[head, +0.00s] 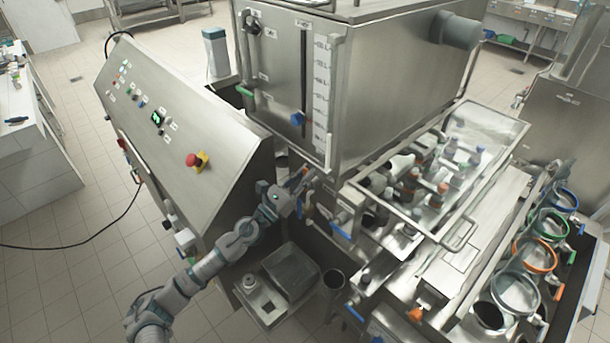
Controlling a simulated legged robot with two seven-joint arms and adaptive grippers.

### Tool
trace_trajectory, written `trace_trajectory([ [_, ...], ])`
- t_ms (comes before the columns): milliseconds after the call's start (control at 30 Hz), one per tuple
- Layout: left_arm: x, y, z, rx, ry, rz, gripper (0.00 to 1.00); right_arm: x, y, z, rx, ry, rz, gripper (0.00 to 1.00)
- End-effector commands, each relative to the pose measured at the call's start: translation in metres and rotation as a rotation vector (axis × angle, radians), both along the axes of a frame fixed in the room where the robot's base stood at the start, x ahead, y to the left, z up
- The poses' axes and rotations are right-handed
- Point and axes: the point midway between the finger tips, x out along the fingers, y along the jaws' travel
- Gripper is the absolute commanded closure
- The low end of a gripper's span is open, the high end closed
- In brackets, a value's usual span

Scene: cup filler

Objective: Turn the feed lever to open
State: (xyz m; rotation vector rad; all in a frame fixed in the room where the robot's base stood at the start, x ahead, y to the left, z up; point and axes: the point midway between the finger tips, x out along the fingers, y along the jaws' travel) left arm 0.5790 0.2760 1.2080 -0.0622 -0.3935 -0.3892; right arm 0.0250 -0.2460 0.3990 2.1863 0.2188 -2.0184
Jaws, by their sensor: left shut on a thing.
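My left arm comes up from the bottom left, and its gripper (303,184) is at the lower front corner of the big steel machine (390,85). The gripper is shut on a small part there, apparently the feed lever. The fingers hide most of that part, so I cannot tell its angle. My right gripper does not show clearly.
A sloped control panel (180,110) with a red emergency button (192,160) stands left of the gripper. A grey bin (290,270) is below. The filler bed (490,130) and several coloured rings, including an orange one (535,253), are right. Open floor lies left.

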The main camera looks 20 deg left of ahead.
Motion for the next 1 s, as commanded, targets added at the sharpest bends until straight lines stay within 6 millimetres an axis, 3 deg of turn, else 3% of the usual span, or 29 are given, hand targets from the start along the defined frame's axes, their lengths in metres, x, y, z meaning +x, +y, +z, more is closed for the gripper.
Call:
trace_trajectory([
  [33,0.000,-0.002,-0.009,0.005,0.015,-0.006,1.00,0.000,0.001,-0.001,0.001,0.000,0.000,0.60],
  [100,0.000,-0.002,-0.009,0.005,0.015,-0.006,1.00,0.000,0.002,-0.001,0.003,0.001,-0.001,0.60],
  [133,0.000,-0.002,-0.009,0.005,0.015,-0.006,0.83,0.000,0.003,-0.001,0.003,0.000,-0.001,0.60],
  [233,0.000,-0.002,-0.008,0.004,0.013,-0.005,0.59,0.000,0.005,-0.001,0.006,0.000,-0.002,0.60],
  [667,-0.007,0.001,-0.006,0.000,0.006,-0.003,0.59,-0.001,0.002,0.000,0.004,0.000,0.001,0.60],
  [1000,-0.056,0.024,-0.032,-0.004,0.011,-0.001,0.59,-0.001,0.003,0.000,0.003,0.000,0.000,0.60],
])
